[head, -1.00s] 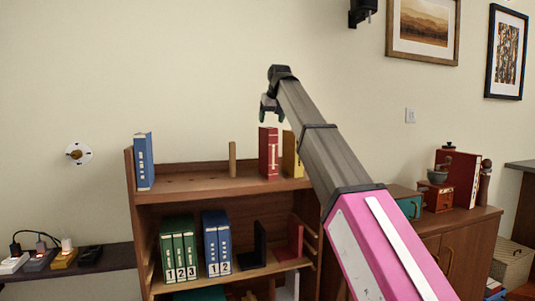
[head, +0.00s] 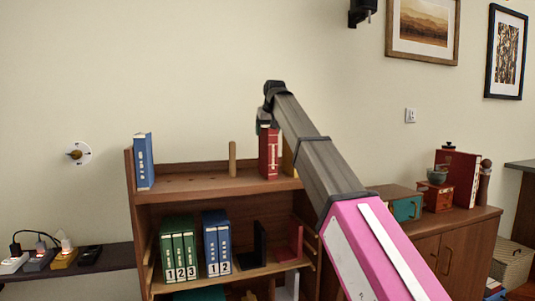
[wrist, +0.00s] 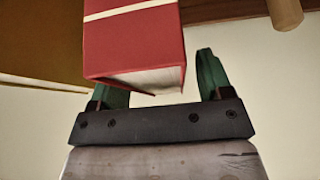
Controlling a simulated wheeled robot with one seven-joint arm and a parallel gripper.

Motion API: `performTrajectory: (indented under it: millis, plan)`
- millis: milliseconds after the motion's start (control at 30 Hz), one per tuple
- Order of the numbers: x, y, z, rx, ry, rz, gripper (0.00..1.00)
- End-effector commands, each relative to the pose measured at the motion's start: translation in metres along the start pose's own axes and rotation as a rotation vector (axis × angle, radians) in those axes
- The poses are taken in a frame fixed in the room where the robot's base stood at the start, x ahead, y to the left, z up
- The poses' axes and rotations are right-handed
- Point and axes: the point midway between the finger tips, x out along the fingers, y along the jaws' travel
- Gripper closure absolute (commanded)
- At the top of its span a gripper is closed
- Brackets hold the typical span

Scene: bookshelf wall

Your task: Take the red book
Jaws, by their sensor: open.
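The red book (head: 269,155) stands upright on the top of the wooden bookshelf in the head view. In the wrist view the red book (wrist: 136,45) shows its spine and the pale page edges of one end. My gripper (wrist: 155,80) is open, with one green finger on each side of the book's end. Whether the fingers touch the covers I cannot tell. In the head view my gripper (head: 267,125) is at the book's top, and its fingers are mostly hidden.
A yellow book (head: 289,158) stands just right of the red book, partly behind my arm. A wooden peg (head: 232,159) stands to its left. A blue book (head: 144,162) is at the shelf top's left end. Green books (head: 179,248) and blue books (head: 217,243) fill part of the shelf below.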

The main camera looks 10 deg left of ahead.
Motion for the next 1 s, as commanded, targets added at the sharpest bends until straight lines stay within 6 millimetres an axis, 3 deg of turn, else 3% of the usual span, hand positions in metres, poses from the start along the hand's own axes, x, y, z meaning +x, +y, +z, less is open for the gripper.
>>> performTrajectory:
  millis: [600, 800, 833, 1000]
  plan:
    - [0.0038, 0.0000, 0.0021, 0.000, 0.000, 0.000, 0.28]
    - [0.0037, 0.0000, 0.0021, 0.000, 0.000, 0.000, 0.93]
    - [0.0037, 0.0000, 0.0021, 0.000, 0.000, 0.000, 1.00]
    - [0.0030, 0.0001, 0.0013, 0.000, 0.002, 0.000, 1.00]
